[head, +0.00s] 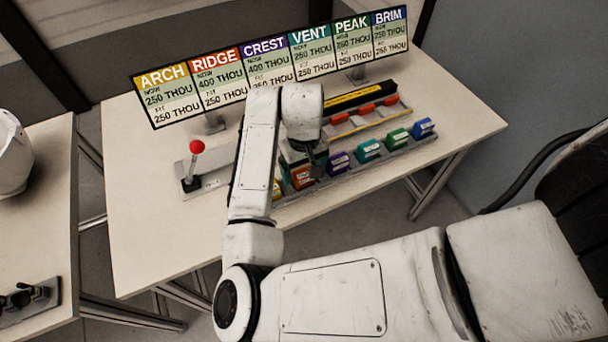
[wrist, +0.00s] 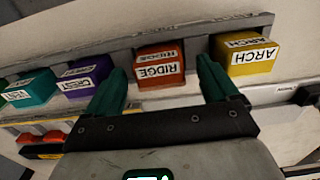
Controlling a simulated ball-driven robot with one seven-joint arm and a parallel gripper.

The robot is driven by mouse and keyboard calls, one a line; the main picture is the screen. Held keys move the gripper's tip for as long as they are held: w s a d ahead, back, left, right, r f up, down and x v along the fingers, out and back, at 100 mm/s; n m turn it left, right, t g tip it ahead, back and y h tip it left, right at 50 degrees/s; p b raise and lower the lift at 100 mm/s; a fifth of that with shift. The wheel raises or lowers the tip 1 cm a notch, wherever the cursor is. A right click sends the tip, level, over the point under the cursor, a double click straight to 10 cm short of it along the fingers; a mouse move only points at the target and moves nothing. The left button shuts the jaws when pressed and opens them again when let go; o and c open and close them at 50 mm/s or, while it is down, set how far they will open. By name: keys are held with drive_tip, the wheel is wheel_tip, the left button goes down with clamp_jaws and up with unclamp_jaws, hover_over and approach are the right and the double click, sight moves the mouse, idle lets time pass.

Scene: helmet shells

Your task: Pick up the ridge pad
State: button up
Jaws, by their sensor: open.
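The ridge pad is an orange-red block with a white RIDGE label (wrist: 160,68). In the wrist view it sits in the grey rack between the yellow arch pad (wrist: 248,54) and the purple crest pad (wrist: 83,77). My gripper (wrist: 160,85) is open, with one green finger on each side of the ridge pad in the picture. I cannot tell whether the fingers touch it. In the head view the ridge pad (head: 301,178) shows just below my gripper (head: 305,158), partly hidden by my arm.
The teal vent pad (head: 368,150), green peak pad (head: 397,138) and blue brim pad (head: 423,127) continue along the rack. A red-knobbed lever (head: 196,148) stands left of my arm. A sign board (head: 275,65) stands behind. The table's (head: 145,235) front left is clear.

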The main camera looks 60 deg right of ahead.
drive_tip(key=shift+f, duration=0.9)
drive_tip(key=c, duration=1)
drive_tip(key=shift+r, duration=0.1)
drive_tip(key=shift+c, duration=0.2)
